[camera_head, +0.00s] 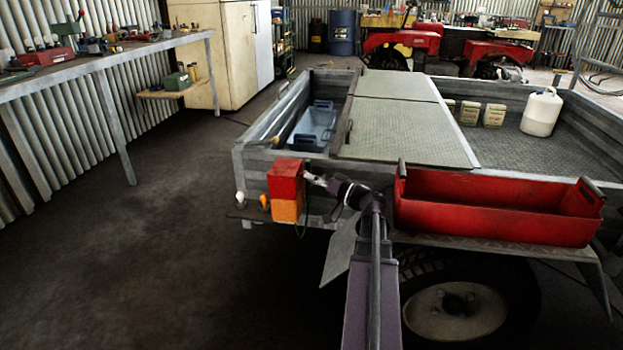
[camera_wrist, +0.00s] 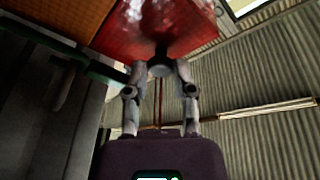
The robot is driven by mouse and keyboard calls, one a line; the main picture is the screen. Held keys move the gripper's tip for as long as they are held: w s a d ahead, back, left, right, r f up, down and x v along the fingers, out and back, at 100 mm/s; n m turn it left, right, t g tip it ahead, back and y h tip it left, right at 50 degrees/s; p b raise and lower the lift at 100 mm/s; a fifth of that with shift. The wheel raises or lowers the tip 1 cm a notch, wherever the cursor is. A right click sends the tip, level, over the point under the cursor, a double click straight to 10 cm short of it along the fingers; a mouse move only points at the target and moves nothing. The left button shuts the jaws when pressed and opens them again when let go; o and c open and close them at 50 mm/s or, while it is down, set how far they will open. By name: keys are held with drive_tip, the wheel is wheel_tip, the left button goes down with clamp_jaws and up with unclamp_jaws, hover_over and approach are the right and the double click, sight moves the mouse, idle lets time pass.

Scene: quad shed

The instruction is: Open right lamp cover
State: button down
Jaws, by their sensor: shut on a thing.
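The lamp cover (camera_head: 286,190) is a box with a red upper part and an orange lower part, at the near left corner of the grey trailer. My gripper (camera_head: 314,180) reaches its right side from the right. In the wrist view the red part of the cover (camera_wrist: 160,25) lies just beyond the fingertips, with the orange part at upper left. My gripper (camera_wrist: 160,68) is shut on the red side of the cover; the exact contact is dark and blurred.
A red tray (camera_head: 490,207) stands on the trailer's fender, right of my arm, above a wheel (camera_head: 458,310). A workbench (camera_head: 110,55) runs along the left wall. The floor (camera_head: 140,260) left of the trailer is clear.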

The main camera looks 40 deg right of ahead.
drive_tip(key=shift+w+d+f, duration=0.1)
drive_tip(key=shift+d, duration=0.1)
drive_tip(key=shift+c, duration=2)
unclamp_jaws()
drive_tip(key=shift+w+d+f, duration=0.1)
